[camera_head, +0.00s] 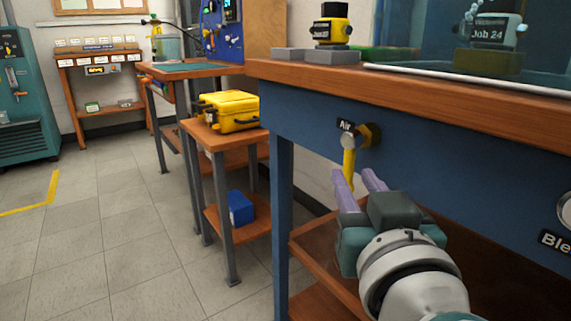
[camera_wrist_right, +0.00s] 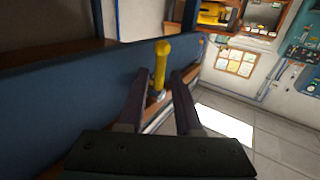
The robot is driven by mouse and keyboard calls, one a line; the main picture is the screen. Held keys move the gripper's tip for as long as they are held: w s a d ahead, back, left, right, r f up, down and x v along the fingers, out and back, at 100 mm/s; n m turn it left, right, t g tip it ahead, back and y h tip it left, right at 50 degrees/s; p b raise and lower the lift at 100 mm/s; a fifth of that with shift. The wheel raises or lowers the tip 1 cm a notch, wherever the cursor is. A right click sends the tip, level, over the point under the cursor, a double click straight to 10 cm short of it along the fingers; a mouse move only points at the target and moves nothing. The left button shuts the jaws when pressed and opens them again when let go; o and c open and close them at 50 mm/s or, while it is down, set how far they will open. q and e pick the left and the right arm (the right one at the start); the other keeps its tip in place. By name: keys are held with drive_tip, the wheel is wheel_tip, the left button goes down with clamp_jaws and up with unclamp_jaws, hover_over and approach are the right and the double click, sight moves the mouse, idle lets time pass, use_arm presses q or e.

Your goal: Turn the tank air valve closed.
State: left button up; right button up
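The air valve has a yellow lever handle (camera_head: 349,170) that hangs straight down from a dark and brass body (camera_head: 369,135) on the blue bench front. A small black "Air" label (camera_head: 345,125) sits just above it. My right gripper (camera_head: 354,176) is open, its two pale purple fingers at the lower end of the handle. In the right wrist view the yellow handle (camera_wrist_right: 161,62) stands between and beyond the open fingers (camera_wrist_right: 159,78). I cannot tell whether either finger touches it. My left gripper is not in view.
The wooden bench top (camera_head: 420,88) overhangs the valve, and a lower wooden shelf (camera_head: 325,260) lies beneath my right arm. A "Ble..." label (camera_head: 555,243) is at the right edge. A yellow case (camera_head: 232,110) rests on a side table. The tiled floor at left is clear.

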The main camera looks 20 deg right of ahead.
sight(350, 172)
drive_tip(key=x, duration=0.4)
drive_tip(key=shift+w, duration=0.1)
clamp_jaws()
idle(1.4)
